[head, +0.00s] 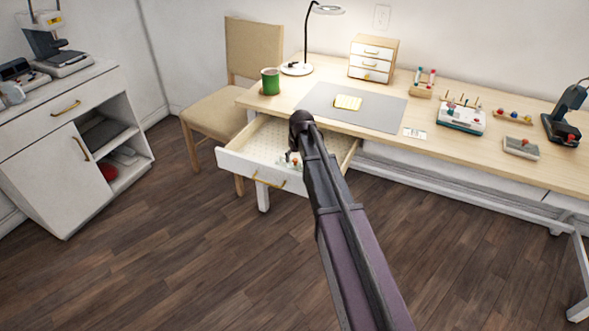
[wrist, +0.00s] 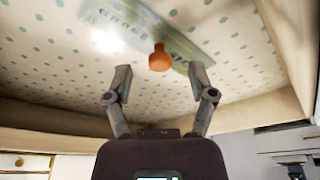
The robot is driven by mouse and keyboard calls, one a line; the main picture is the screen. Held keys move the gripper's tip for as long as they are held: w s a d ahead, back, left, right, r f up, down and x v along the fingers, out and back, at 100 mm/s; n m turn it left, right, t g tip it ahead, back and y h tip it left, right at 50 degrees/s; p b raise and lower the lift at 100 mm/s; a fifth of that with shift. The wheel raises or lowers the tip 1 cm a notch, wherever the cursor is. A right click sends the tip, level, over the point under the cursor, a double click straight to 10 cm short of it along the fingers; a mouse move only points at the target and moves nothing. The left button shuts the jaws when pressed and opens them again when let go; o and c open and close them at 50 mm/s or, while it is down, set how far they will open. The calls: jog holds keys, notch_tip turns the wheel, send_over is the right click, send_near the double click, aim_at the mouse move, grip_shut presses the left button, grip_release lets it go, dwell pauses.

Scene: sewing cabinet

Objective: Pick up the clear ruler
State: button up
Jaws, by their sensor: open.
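In the wrist view, a translucent strip with dark markings, which looks like the clear ruler (wrist: 125,25), lies on the polka-dot lining of the open drawer (head: 238,166). An orange-red knob-like piece (wrist: 159,58) overlaps the ruler's near edge in that view. I cannot tell whether they touch. My gripper (wrist: 160,78) is open and empty, its two fingers spread on either side of the orange piece and short of the ruler in the picture. In the head view my arm crosses the drawer's right part, and the ruler cannot be made out clearly.
The drawer walls (wrist: 50,112) rise around the lining. A chair (head: 215,110) stands left of the drawer. The floor in front is clear.

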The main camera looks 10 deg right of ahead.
jog(key=shift+b+x, duration=0.9)
jog(key=shift+x, duration=0.3)
jog(key=shift+c, duration=0.2)
grip_shut()
